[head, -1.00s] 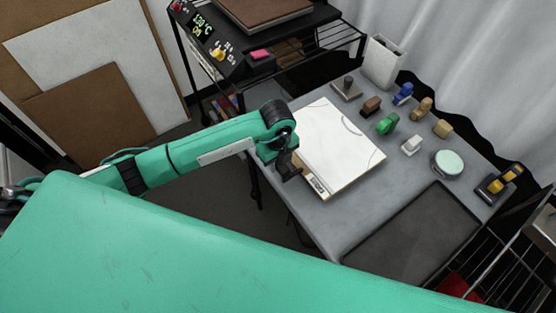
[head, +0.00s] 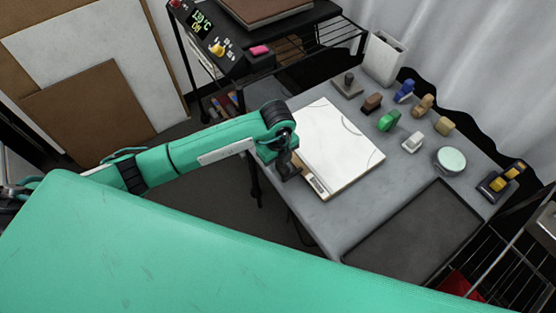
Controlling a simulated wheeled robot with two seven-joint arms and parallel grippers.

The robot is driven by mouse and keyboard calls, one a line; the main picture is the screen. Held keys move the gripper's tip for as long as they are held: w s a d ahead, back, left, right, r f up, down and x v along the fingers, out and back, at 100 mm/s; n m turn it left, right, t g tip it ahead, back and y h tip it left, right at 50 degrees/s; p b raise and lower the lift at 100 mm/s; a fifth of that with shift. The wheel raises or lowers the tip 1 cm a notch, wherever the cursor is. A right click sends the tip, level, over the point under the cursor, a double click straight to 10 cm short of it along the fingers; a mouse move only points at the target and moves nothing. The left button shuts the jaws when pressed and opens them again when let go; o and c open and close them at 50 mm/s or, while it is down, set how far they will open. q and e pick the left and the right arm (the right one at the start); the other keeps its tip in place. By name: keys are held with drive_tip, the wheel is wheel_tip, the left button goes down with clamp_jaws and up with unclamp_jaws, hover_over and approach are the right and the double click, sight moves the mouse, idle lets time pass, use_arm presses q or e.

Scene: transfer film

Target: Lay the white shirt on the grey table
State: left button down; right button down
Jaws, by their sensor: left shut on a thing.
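The white shirt (head: 338,142) shows as a flat, pale rectangle with thin curved seam lines. It lies on the left part of the grey table (head: 330,225), with a light tan edge and a small printed strip at its near left side. My left gripper (head: 288,169) is at the shirt's left edge, low over the table's edge, and is shut on it. The fingertips are small and dark, so the exact grip is hard to see. My right gripper is not in view.
A dark tray (head: 405,235) lies on the table's near right. Several small stamps and blocks, a round pale tin (head: 449,160) and a white bin (head: 383,58) stand behind.

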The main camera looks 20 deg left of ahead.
use_arm(q)
drive_tip(key=shift+f, duration=0.1)
drive_tip(key=c, duration=1)
unclamp_jaws()
drive_tip(key=shift+c, duration=0.2)
